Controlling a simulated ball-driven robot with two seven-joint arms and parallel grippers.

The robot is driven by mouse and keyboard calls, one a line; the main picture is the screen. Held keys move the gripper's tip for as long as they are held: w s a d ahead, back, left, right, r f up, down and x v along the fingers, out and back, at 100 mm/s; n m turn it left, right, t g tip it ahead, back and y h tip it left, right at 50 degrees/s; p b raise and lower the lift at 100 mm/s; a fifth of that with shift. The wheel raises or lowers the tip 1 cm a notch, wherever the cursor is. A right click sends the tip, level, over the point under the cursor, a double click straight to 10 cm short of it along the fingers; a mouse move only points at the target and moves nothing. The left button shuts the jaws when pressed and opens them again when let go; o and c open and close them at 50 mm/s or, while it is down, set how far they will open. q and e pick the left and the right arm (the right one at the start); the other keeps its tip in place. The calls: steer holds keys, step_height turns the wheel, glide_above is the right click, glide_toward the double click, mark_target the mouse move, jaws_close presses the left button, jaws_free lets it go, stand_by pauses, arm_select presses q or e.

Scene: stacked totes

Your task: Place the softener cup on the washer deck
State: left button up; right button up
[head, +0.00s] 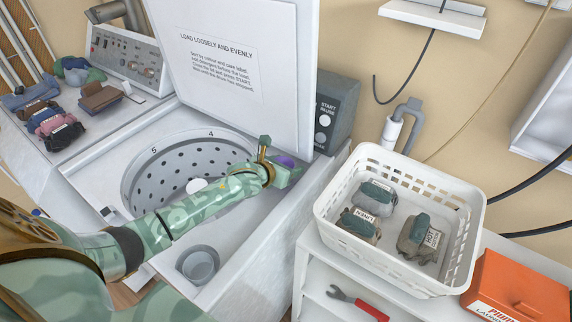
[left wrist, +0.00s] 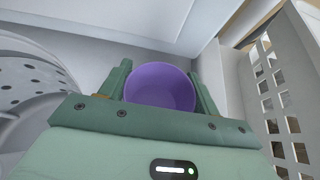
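The purple softener cup (left wrist: 160,88) sits between the two green fingers of my left gripper (left wrist: 160,72) in the left wrist view, with its open mouth showing. In the head view only a small part of the cup (head: 286,160) shows past the left gripper (head: 284,172), which is shut on it. The gripper is over the right side of the washer deck (head: 240,232), near the foot of the raised lid (head: 250,100). The gap between cup and deck cannot be judged. My right gripper is not in view.
The open drum (head: 170,172) lies left of the gripper. A grey round cup or well (head: 198,264) is at the deck's front corner. A white basket (head: 335,200) with bundled clothes stands right, beside an orange box (head: 520,290). A grey START/PAUSE box (head: 338,110) stands behind.

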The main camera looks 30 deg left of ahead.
arm_select(q)
steer(key=shift+r, duration=0.2)
steer(key=p+v, duration=0.3)
steer(key=v, duration=0.9)
steer(key=shift+p, duration=0.35)
steer(key=shift+d+f, duration=0.1)
steer(key=shift+f, duration=0.05)
